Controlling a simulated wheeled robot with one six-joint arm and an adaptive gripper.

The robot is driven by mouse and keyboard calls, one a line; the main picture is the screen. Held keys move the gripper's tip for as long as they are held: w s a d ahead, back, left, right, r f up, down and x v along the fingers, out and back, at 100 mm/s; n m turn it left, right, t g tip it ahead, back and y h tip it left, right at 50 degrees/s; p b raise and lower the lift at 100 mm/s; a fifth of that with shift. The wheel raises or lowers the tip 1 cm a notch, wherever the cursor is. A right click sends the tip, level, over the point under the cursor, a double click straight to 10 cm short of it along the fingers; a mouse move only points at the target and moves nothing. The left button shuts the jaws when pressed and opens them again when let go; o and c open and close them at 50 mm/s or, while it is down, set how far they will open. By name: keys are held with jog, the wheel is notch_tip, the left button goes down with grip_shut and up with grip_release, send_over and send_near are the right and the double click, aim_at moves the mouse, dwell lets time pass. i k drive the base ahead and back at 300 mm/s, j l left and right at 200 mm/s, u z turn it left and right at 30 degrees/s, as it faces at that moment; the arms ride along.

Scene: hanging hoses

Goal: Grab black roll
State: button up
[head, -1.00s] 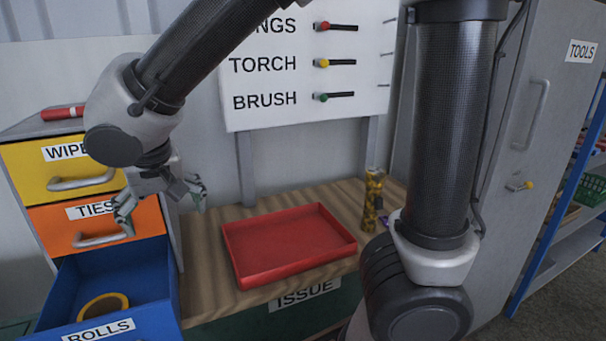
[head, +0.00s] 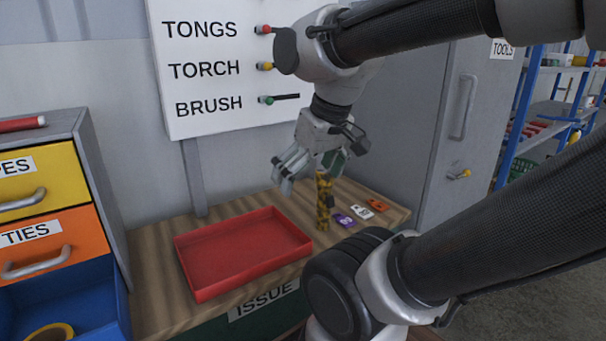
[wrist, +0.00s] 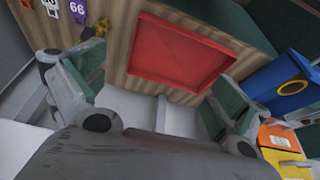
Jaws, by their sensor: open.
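I cannot make out a black roll in any view. The open blue drawer (head: 92,290) at the lower left holds a yellow ring-shaped roll (head: 50,333), partly cut off by the picture edge. The drawer (wrist: 262,82) and the roll (wrist: 293,87) also show at the right of the wrist view. My gripper (head: 308,172) is open and empty, above the back of the bench near a yellow-and-black upright object (head: 324,205), well to the right of the drawer. Its spread fingers also show in the wrist view (wrist: 158,98).
An empty red tray (head: 240,255) lies on the wooden bench. Coloured tags (head: 360,212) lie at its right. A lever board (head: 225,75) hangs behind. Closed yellow (head: 50,175) and orange (head: 70,225) drawers sit above the blue one. A grey tool cabinet (head: 440,130) stands right.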

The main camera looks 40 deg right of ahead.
aim_at(545, 62)
jog(key=z, duration=0.45)
jog(key=k+z, duration=0.1)
jog(key=z, duration=0.3)
jog(key=l+z, duration=0.1)
jog(key=z, duration=0.35)
jog(key=k+z, duration=0.1)
jog(key=z, duration=0.3)
jog(key=l+z, duration=0.15)
jog(key=z, duration=0.3)
jog(key=k, duration=0.05)
